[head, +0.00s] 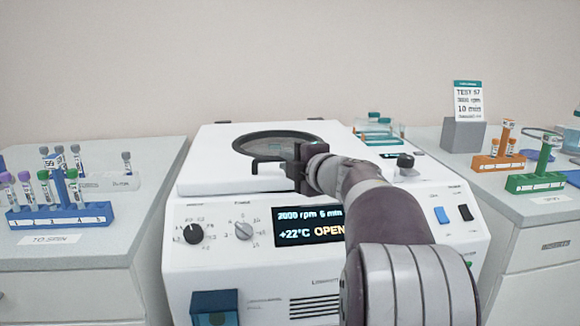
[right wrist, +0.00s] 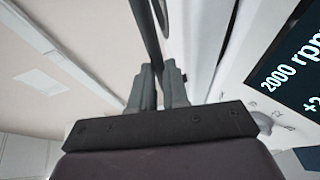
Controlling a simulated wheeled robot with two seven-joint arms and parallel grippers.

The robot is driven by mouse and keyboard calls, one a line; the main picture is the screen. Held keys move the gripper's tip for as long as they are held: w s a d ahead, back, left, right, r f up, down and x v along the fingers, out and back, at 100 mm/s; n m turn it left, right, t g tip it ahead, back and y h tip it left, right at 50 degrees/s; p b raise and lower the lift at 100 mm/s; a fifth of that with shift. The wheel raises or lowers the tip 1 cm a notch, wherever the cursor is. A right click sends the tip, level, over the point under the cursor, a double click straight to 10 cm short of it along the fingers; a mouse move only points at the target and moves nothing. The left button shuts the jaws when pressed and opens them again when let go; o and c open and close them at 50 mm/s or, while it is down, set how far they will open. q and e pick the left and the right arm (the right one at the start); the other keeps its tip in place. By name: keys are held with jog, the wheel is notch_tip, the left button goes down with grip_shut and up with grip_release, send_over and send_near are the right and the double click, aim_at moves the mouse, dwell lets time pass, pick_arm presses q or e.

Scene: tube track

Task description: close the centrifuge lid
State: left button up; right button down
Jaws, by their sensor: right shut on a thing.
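The white centrifuge (head: 330,270) stands in the middle of the head view, its display (head: 308,228) reading 2000 rpm, 6 min, +22°C and OPEN. Its white lid (head: 210,172), with a dark round window, lies low and nearly flat over the body. Whether its front edge touches the body I cannot tell. A black handle (head: 268,162) is at the lid's front. My right gripper (head: 297,165) is at the handle's right end. In the right wrist view its fingers (right wrist: 160,85) are shut on the dark handle bar (right wrist: 148,38). My left gripper is not in view.
On the left counter are a blue rack (head: 60,215) with several tubes and a TO SPIN label (head: 50,239). On the right counter are an orange rack (head: 498,160), a green rack (head: 535,182) and a card (head: 467,100) on a grey block.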

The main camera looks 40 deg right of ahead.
jog(key=shift+f, duration=0.7)
jog(key=c, duration=1.1)
grip_release()
jog(key=shift+r, duration=0.1)
jog(key=shift+s, duration=0.1)
jog(key=shift+s+r, duration=0.15)
jog(key=shift+s, duration=0.15)
jog(key=s+p, duration=0.1)
jog(key=s, duration=0.3)
jog(key=s+a+r+p, duration=0.1)
jog(key=s, duration=0.2)
jog(key=s+r+p, duration=0.1)
jog(key=s, duration=0.3)
jog(key=shift+s+a, duration=0.25)
jog(key=shift+s, duration=0.1)
jog(key=shift+r, duration=0.1)
